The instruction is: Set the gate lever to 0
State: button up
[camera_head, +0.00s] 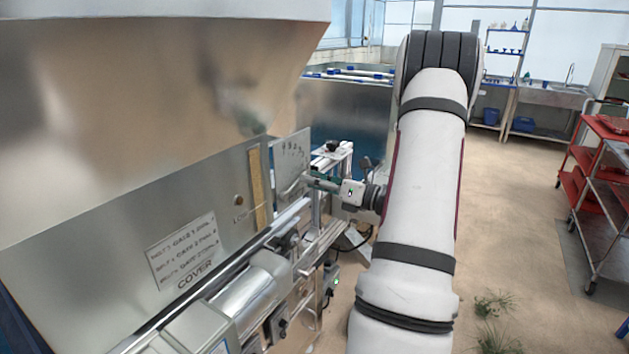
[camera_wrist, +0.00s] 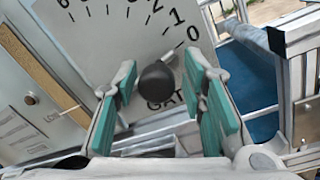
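The gate dial is a pale plate (camera_wrist: 100,50) with numbers running down to 2, 1 and 0 at its upper right; it also shows in the head view (camera_head: 291,150). The gate lever's round black knob (camera_wrist: 158,78) stands in front of the dial. A short light pointer (camera_wrist: 168,56) shows just above the knob, directed up and right toward the 0 mark. My gripper (camera_wrist: 163,72) is open, its green-padded fingers on either side of the knob with gaps visible. In the head view my gripper (camera_head: 324,183) is beside the dial's lower right. The lever's pivot is hidden.
A large metal hopper (camera_head: 110,110) and its cover panel with a printed label (camera_head: 185,250) fill the left. A metal rail frame (camera_head: 335,155) stands right beside the dial. A red cart (camera_head: 600,150) is far right. The floor between is mostly clear.

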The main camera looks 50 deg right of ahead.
jog(key=shift+s, duration=0.15)
jog(key=s+d, duration=0.1)
jog(key=s, duration=1)
jog(key=shift+s+d+f, duration=0.2)
jog(key=shift+s+d, duration=0.1)
